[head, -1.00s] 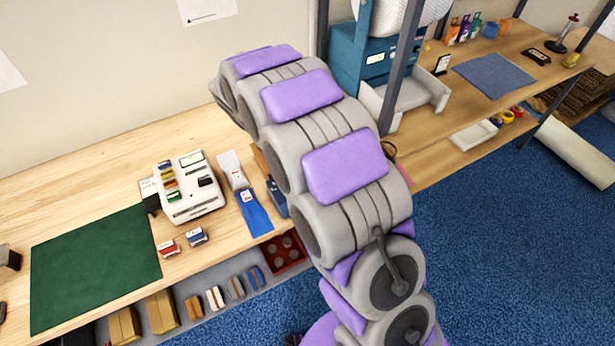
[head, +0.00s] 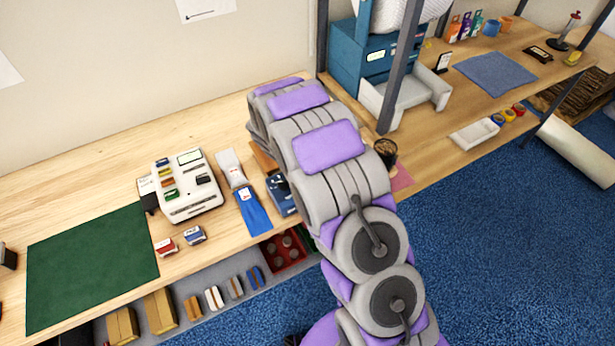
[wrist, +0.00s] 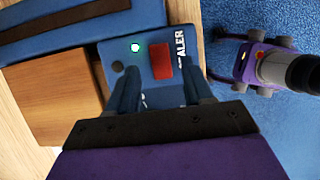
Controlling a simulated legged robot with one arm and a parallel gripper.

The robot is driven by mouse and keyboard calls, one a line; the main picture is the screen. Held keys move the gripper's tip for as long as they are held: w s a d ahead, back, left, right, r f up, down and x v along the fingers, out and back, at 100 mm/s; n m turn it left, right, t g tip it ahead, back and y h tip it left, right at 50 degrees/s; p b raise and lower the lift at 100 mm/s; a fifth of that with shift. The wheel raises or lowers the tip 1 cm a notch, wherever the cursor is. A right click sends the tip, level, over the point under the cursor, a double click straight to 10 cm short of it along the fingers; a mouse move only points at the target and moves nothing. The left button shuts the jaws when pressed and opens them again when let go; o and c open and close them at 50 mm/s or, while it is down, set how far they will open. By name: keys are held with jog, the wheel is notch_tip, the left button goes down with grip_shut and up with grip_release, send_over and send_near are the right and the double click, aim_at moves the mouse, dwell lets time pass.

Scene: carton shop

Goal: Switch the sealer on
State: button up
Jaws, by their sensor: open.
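The blue sealer (wrist: 150,45) shows in the wrist view, with a red switch (wrist: 162,59), a small bright whitish-green light (wrist: 135,47) and partly covered white lettering ending in "ALER". My gripper (wrist: 160,82) is open above it, one dark finger on each side below the red switch, with nothing between them. I cannot tell whether the fingertips touch the sealer. In the head view the sealer (head: 278,191) is partly hidden behind my arm, and the gripper itself is hidden.
A wooden block (wrist: 55,95) lies left of the sealer. A dark mug (head: 385,150) and a post (head: 403,65) stand to the right. The bench's back left is clear.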

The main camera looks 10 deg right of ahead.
jog(key=shift+d+f, duration=0.3)
jog(key=shift+f, duration=0.35)
jog(key=shift+c, duration=0.2)
grip_shut()
